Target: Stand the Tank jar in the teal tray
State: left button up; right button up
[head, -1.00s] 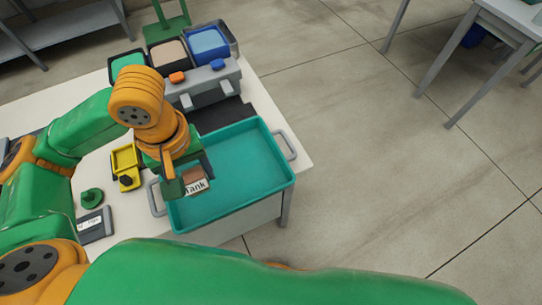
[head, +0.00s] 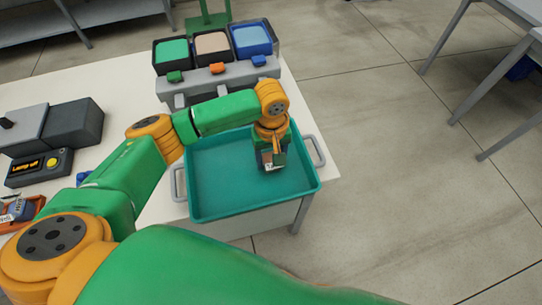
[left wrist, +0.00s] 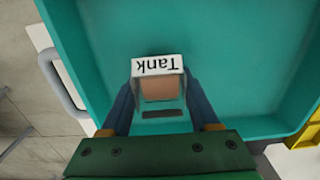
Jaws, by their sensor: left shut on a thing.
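The Tank jar (head: 268,166) is held by my left gripper (head: 270,158), mostly hidden behind the fingers in the head view. In the left wrist view the jar (left wrist: 160,90) sits between both fingers of the gripper (left wrist: 160,112), with its white "Tank" label showing. The teal tray (head: 215,185) lies beneath and around it; the jar is over the tray's right part, inside its walls as seen from above. I cannot tell whether the jar's base touches the tray floor. The tray (left wrist: 225,45) fills most of the left wrist view. My right gripper does not show.
A grey dispenser (head: 215,82) with several coloured bins stands behind the tray. The tray has grey handles (head: 316,151) at its ends. A dark box with a lit display (head: 38,168) is at the left. The rest of the tray floor is empty.

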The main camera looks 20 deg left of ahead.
pick_arm(q)
jog(key=shift+f, duration=0.1)
jog(key=o, duration=1.4)
jog(key=shift+o, duration=0.2)
notch_tip(320, 180, up, 12)
